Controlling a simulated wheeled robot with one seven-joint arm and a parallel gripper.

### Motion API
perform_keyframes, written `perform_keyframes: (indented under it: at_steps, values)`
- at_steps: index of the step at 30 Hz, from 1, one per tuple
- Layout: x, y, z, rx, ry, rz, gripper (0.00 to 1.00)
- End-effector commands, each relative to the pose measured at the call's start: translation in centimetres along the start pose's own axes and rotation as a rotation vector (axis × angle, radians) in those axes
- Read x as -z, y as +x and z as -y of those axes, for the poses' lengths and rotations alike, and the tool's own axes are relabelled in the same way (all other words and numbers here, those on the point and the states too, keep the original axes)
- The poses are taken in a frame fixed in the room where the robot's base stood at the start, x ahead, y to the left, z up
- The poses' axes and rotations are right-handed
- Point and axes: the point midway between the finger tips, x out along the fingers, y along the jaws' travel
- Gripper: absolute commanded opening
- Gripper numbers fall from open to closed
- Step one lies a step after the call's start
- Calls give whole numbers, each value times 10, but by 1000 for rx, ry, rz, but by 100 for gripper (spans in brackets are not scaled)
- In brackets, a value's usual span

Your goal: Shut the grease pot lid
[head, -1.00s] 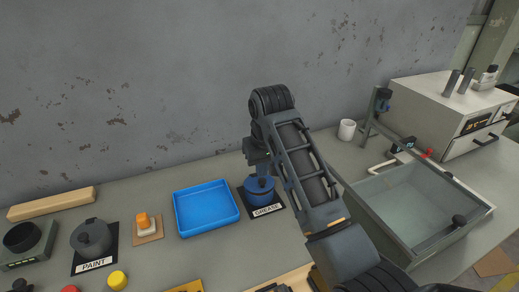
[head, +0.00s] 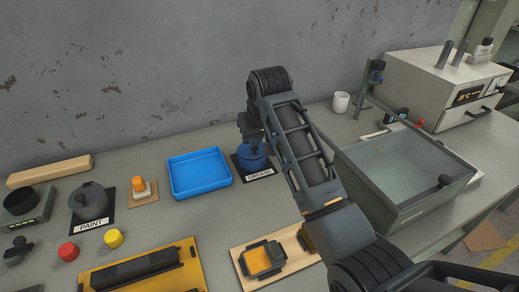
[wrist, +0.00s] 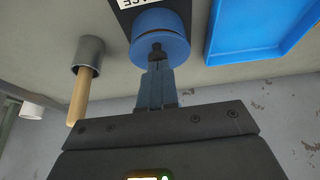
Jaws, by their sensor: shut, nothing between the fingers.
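The grease pot (head: 247,162) is a round blue pot on a black mat labelled GREASE, right of the blue tray. Its blue lid with a dark knob looks to be lying flat on top; it also shows in the wrist view (wrist: 158,43). I cannot tell whether the lid is fully seated. My gripper (wrist: 157,72) is shut and empty, its fingertips pointing at the pot beside the dark knob. Whether they touch the knob is unclear.
The blue tray (head: 198,174) stands left of the pot. A grey PAINT pot (head: 91,203) is farther left. A lidded clear-topped basin (head: 405,170) and a white mug (head: 341,103) are to the right. A grey holder with a wooden handle (wrist: 78,95) stands near the pot.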

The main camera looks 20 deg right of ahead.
Motion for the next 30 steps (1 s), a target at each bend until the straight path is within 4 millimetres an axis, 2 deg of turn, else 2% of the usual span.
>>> perform_keyframes:
  at_steps: [3,12,30]
  values:
    - [0,9,0,0,1,-73,0]
    - [-3,7,0,0,4,-191,0]
    - [0,1,0,0,4,-197,0]
